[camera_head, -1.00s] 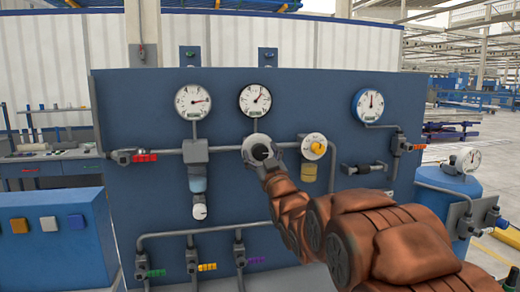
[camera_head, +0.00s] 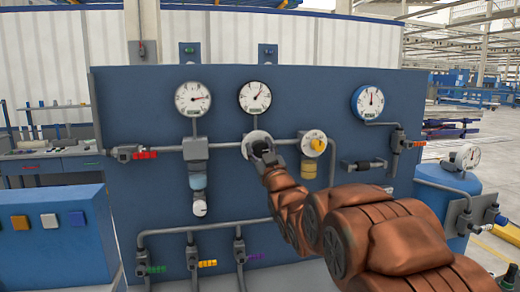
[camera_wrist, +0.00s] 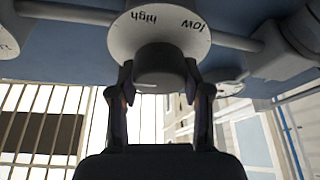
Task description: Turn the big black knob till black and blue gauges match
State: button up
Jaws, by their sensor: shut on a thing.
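The big black knob (camera_wrist: 160,66) sits on a round pale dial plate (camera_wrist: 118,38) marked "high" and "low" in the wrist view. The plate also shows on the blue panel in the head view (camera_head: 250,138). My gripper (camera_wrist: 160,85) is shut on the knob, one finger on each side. In the head view my gripper (camera_head: 266,156) covers most of the knob. The black-rimmed gauge (camera_head: 255,98) above it has its needle pointing up and right. The blue-rimmed gauge (camera_head: 368,103) at the right has its needle about straight up.
Another gauge (camera_head: 193,99) is at the panel's left, its needle pointing right. A blue tank (camera_head: 447,185) stands at the right.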

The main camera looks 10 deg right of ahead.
jog(key=shift+f+n+b, duration=0.15)
jog(key=shift+n+b, duration=0.15)
jog(key=shift+n, duration=0.1)
jog(key=shift+f+n+g+y+b, duration=0.15)
jog(key=shift+n+g+y+b, duration=0.15)
jog(key=shift+n+y+b, duration=0.6)
jog(key=n+g+y, duration=0.1)
jog(key=n, duration=0.3)
jog(key=shift+n, duration=0.4)
jog(key=shift+a+n+g+y+p, duration=0.15)
jog(key=shift+n+g+y+p, duration=0.5)
jog(key=shift+n, duration=1.45)
jog(key=shift+y, duration=0.25)
jog(key=o, duration=1.2)
jog(key=shift+c, duration=0.2)
jog(key=v, duration=1.1)
jog(key=shift+s, duration=0.45)
